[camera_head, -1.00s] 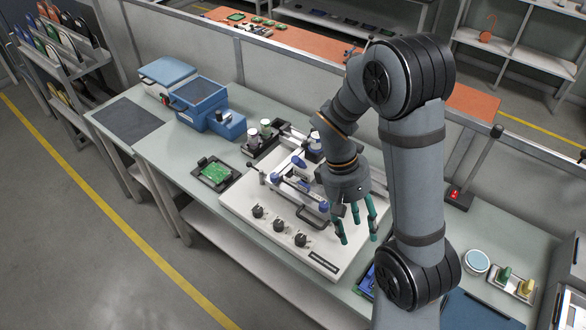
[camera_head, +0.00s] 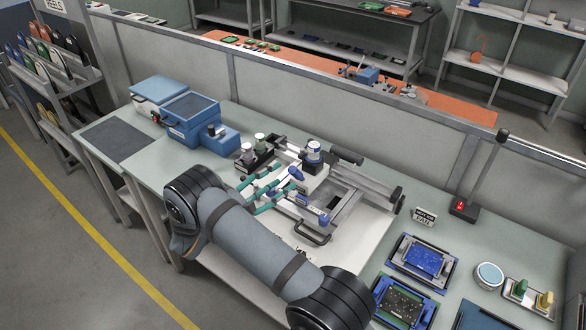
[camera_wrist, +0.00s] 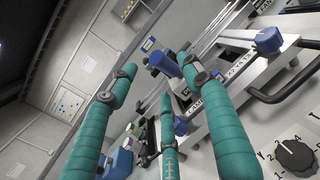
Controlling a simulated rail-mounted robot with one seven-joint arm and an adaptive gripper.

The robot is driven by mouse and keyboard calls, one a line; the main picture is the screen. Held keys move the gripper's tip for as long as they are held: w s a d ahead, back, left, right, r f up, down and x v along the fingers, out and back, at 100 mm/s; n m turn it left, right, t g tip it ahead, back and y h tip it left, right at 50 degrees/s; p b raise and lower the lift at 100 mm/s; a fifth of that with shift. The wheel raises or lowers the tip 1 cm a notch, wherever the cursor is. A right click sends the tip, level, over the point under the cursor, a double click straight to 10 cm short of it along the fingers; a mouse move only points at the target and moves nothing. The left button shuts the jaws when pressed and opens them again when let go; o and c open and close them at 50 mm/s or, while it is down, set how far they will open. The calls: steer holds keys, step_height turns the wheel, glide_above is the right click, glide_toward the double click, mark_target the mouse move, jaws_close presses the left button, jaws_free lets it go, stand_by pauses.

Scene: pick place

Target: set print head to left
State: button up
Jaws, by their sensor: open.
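The printer (camera_head: 346,257) is a pale base with metal rails on the bench. A blue-handled part (camera_head: 296,173) stands near the middle of its rails, and a blue knob (camera_head: 323,220) sits at the front rail. I cannot tell for sure which part is the print head. My gripper (camera_head: 276,183) has teal fingers, spread open and pointing across the printer's left side toward the blue-handled part. In the wrist view my gripper (camera_wrist: 160,82) is open around empty space, with a blue knob (camera_wrist: 165,63) just beyond the fingertips; contact is unclear.
A black tray with jars (camera_head: 257,155) stands behind the fingers. A blue box (camera_head: 196,113) is at the left. Blue board fixtures (camera_head: 421,258), a round tin (camera_head: 488,275) and a lamp post (camera_head: 484,175) stand at right. My arm hides the printer's front; a dial (camera_wrist: 297,157) shows in the wrist view.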

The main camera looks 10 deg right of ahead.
mark_target(294, 170)
steer(key=p+x, duration=0.2)
steer(key=x, duration=0.4)
steer(key=shift+w+d, duration=0.15)
steer(key=shift+d, duration=0.1)
steer(key=shift+c, duration=1.2)
jaws_close()
